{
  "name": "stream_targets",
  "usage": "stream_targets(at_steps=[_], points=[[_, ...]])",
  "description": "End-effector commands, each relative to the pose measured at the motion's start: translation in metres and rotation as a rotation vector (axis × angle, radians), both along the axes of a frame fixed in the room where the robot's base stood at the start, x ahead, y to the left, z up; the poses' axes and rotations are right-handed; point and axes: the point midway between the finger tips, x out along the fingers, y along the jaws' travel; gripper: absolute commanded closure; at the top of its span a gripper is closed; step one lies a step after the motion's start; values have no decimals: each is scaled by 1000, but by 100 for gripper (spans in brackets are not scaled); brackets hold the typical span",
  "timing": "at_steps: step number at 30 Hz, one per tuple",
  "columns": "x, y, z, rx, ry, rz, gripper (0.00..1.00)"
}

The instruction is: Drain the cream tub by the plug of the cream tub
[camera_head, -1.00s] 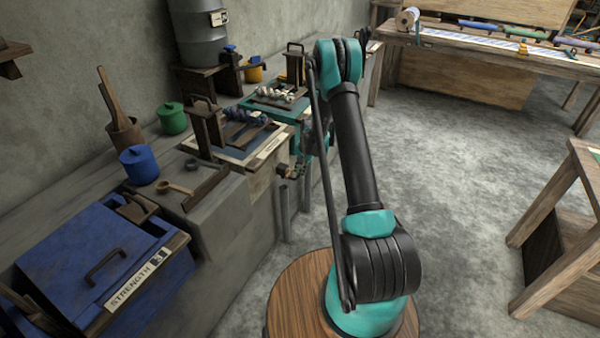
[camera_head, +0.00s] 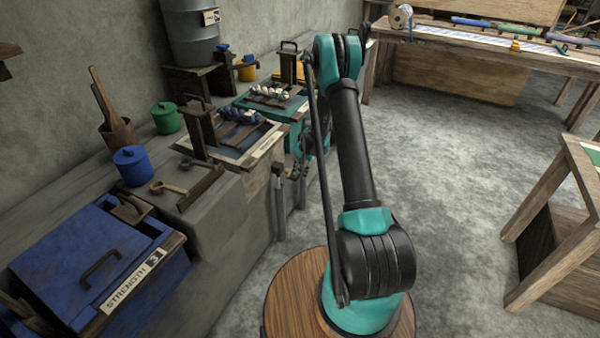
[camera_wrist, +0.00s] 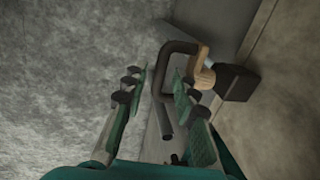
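The cream tub (camera_head: 256,178) is set in the bench at the wall, between the blue tub and the teal tub. A dark pipe (camera_head: 279,166) hangs at its front. In the wrist view a bent dark pipe (camera_wrist: 166,92) and a wooden piece beside it (camera_wrist: 204,72), perhaps the plug, lie near my fingertips. My gripper (camera_wrist: 159,78) is open, its fingers apart on either side of the pipe's bend. I cannot tell whether they touch it. In the head view my gripper is mostly hidden behind my arm, near the tub's front.
The blue tub (camera_head: 78,250) with a "STRENGTH" label stands at the lower left. The teal tub (camera_head: 297,108) is beyond the cream one. A blue pot (camera_head: 132,166) and a green pot (camera_head: 167,118) stand on the bench.

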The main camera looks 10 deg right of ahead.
Motion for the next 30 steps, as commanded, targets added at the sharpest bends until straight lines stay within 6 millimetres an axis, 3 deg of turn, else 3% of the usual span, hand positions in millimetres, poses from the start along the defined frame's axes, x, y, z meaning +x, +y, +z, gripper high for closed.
stream_targets(at_steps=[13, 30], points=[[-1, -2, 10, 0, 0, 0, 67], [-12, -17, 105, 0, 0, 0, 67]])
